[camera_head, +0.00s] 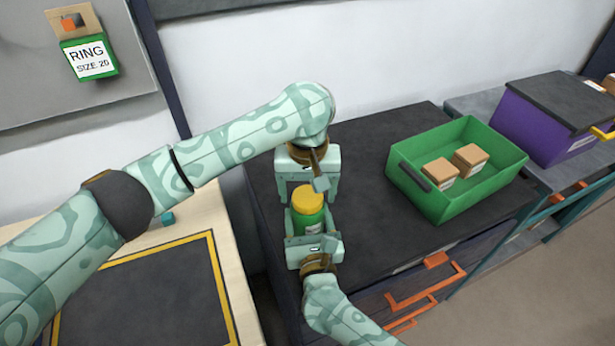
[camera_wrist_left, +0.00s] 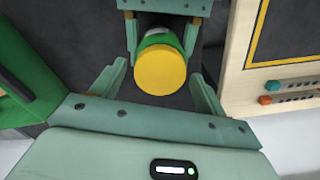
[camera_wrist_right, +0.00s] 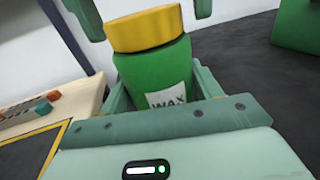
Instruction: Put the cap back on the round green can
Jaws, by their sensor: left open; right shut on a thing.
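The round green can (camera_head: 308,224) stands in my right gripper (camera_head: 309,232), which is shut on its body. It fills the right wrist view (camera_wrist_right: 155,72), with a white WAX label. The yellow cap (camera_head: 307,202) sits on the can's top, lined up with it; whether it is fully seated I cannot tell. The cap (camera_wrist_right: 144,29) also shows in the right wrist view. My left gripper (camera_head: 305,192) is open just above and beyond the cap. In the left wrist view its fingers stand apart on either side of the cap (camera_wrist_left: 160,72), not visibly touching it.
A green bin (camera_head: 440,205) with two cardboard boxes stands to the right on the dark bench top (camera_head: 370,260). A purple bin (camera_head: 540,125) with a dark lid is farther right. A wooden-edged board with a yellow frame (camera_head: 225,290) lies at the left.

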